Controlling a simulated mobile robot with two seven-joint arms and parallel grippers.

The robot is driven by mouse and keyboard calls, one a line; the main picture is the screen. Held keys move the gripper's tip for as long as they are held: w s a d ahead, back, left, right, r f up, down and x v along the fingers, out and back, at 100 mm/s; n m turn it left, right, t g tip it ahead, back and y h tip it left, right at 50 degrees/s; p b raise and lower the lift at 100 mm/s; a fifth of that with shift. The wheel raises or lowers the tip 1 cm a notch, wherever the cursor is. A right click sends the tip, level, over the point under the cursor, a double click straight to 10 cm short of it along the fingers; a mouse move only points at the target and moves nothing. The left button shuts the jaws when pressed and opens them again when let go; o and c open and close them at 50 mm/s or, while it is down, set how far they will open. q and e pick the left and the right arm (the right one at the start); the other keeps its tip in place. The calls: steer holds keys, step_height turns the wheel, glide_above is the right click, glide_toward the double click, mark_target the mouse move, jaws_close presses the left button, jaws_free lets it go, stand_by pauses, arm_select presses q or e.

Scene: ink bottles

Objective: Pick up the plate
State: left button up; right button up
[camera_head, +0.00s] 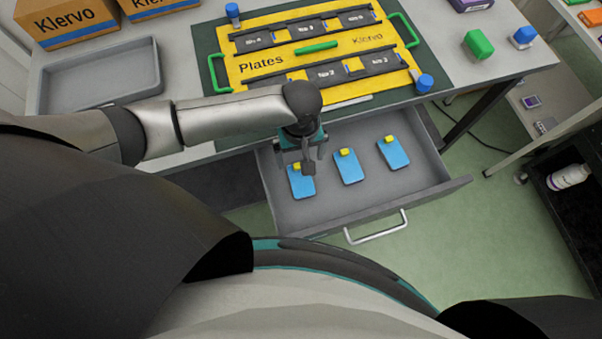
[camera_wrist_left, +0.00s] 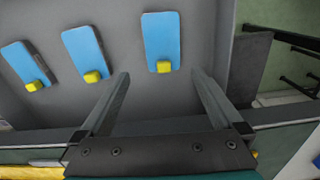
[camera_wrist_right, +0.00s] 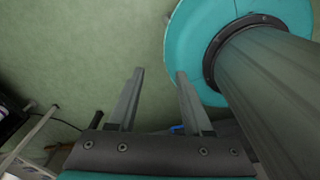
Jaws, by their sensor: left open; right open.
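Three blue plates with yellow grips lie in a row in the open grey drawer (camera_head: 330,208). The left plate (camera_head: 302,186) is partly covered by my left gripper (camera_head: 308,166) in the head view. The middle plate (camera_head: 348,172) and right plate (camera_head: 393,155) are clear. In the left wrist view, the nearest-centred plate (camera_wrist_left: 163,42) has its yellow grip (camera_wrist_left: 164,66) ahead of and between the lines of the open, empty fingers (camera_wrist_left: 163,88), apart from them. My right gripper (camera_wrist_right: 158,88) is open and empty over the floor, outside the head view.
The drawer's front wall with its silver handle (camera_head: 376,231) is at the near side. Above is a table with a yellow "Plates" board (camera_head: 262,64), a grey tray (camera_head: 101,78), cardboard boxes (camera_head: 70,18) and a green block (camera_head: 478,44). Green floor lies right of the drawer.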

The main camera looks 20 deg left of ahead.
mark_target(298, 167)
arm_select(q)
steer(key=shift+f, duration=0.6)
steer(key=f, duration=0.1)
steer(key=f+b, duration=0.1)
steer(key=f, duration=0.1)
steer(key=f+b, duration=0.1)
steer(key=shift+s+a+f, duration=0.1)
steer(key=shift+a+f, duration=0.15)
steer(key=shift+a, duration=0.05)
arm_select(e)
steer(key=shift+w+a+f, duration=0.1)
steer(key=shift+w+f, duration=0.2)
steer(key=shift+f, duration=0.25)
steer(key=shift+w+f, duration=0.3)
steer(key=shift+f, duration=0.2)
steer(key=shift+s, duration=0.1)
arm_select(q)
steer(key=shift+c, duration=1.4)
steer(key=c, duration=1.2)
arm_select(e)
steer(key=shift+s, duration=0.1)
arm_select(q)
steer(key=shift+o, duration=0.2)
steer(key=shift+r, duration=0.15)
